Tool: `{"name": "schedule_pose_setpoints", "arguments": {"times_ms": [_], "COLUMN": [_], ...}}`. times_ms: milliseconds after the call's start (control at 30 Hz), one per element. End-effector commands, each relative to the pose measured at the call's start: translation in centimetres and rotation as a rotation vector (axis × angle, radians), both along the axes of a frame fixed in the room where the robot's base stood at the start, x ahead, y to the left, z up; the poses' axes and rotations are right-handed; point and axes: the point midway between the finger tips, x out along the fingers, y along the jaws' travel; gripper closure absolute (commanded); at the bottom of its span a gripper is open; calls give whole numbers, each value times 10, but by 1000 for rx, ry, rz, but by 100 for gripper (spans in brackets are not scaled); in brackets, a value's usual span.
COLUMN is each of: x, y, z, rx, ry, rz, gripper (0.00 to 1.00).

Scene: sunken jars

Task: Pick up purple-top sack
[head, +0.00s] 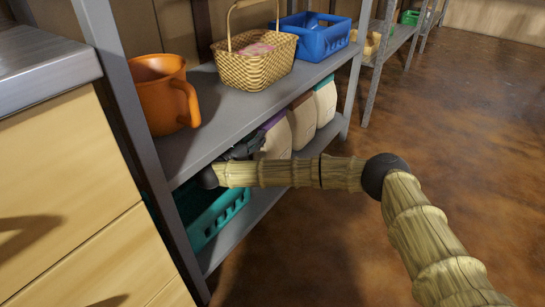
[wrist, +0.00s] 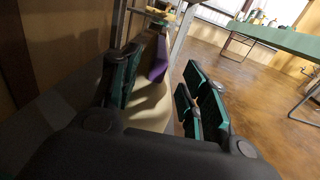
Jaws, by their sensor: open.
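The purple-top sack (head: 277,138) stands on the lower shelf, pale cream with a purple band at its top. It is the nearest of the sacks in the head view, partly hidden by my arm and the shelf above. My gripper (head: 242,150) is at the near side of this sack, under the upper shelf. In the wrist view my gripper (wrist: 160,72) is open, with one teal-padded finger on each side of the sack (wrist: 152,100). The purple top (wrist: 160,58) shows between the fingers. I cannot tell whether either finger touches it.
A brown-top sack (head: 303,122) and a teal-top sack (head: 325,102) stand beyond it. A teal crate (head: 213,214) is on the lower shelf nearby. The upper shelf (head: 215,105) overhead holds an orange jug (head: 158,95), a wicker basket (head: 255,66) and a blue crate (head: 315,40). The floor (head: 330,220) is clear.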

Motion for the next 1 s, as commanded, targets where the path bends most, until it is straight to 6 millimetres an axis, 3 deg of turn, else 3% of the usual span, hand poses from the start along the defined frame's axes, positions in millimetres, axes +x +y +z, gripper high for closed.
{"name": "schedule_pose_setpoints", "arguments": {"times_ms": [467,1000], "x": [43,71], "y": [-29,-46], "z": [-2,-2], "rx": [6,6], "ry": [-5,-5], "rz": [-8,-8], "gripper": [55,55]}}
